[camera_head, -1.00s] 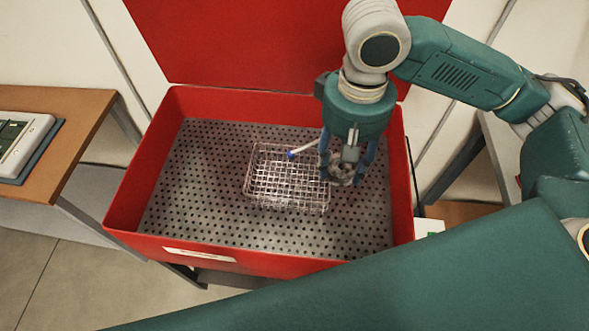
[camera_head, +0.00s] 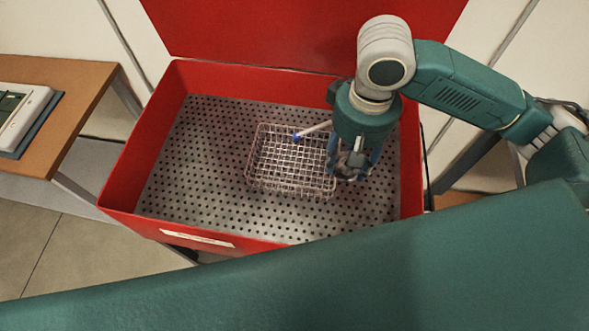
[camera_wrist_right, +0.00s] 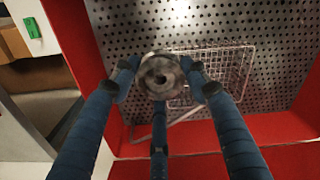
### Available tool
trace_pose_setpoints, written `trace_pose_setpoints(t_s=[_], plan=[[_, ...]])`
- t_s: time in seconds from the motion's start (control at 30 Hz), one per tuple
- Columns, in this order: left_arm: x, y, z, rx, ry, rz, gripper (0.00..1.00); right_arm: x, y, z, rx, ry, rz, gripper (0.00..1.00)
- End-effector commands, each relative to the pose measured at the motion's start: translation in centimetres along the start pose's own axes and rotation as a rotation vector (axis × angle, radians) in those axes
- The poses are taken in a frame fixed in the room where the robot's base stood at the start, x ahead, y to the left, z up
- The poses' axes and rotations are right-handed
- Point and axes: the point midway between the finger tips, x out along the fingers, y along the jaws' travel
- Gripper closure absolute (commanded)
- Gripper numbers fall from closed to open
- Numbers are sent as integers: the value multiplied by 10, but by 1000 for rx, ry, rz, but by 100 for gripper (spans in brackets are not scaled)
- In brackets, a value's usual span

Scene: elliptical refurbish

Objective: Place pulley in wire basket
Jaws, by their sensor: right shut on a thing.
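The wire basket (camera_head: 285,165) stands on the perforated floor of the red bin. It also shows in the right wrist view (camera_wrist_right: 225,65), behind the pulley. My right gripper (camera_head: 354,172) is just to the right of the basket, over the bin. In the right wrist view its blue fingers are shut around the grey, round pulley (camera_wrist_right: 161,76), which has a dark hole in its middle. In the head view the pulley (camera_head: 352,161) is partly hidden by the fingers. My left gripper is not in view.
The red bin (camera_head: 145,140) has raised walls around its perforated metal floor (camera_head: 200,165), with a raised red lid behind. A pale nozzle with a blue tip (camera_head: 297,136) reaches over the basket's back edge. A wooden table (camera_head: 75,80) stands at left.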

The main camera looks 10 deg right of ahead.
Motion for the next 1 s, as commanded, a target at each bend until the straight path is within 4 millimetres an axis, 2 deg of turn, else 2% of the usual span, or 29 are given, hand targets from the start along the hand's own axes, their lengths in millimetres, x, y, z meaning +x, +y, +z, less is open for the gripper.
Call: trace_pose_setpoints(t_s=[0.03, 0.17, 0.3, 0.43, 0.53, 0.63, 1.0], plan=[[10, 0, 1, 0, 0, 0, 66, 20, -1, 4, -1, -7, -2, 84], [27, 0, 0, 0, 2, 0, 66, 61, -2, 7, -43, -6, -4, 84], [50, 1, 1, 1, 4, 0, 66, 107, -4, 0, -213, -3, 0, 84], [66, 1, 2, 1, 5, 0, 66, 131, -9, -19, -473, 0, 6, 84], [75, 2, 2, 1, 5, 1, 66, 136, -13, -38, -695, -1, 10, 84], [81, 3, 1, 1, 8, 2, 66, 134, -19, -57, -919, -2, 10, 84], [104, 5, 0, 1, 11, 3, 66, 100, -46, -121, -1759, -7, 6, 84]])
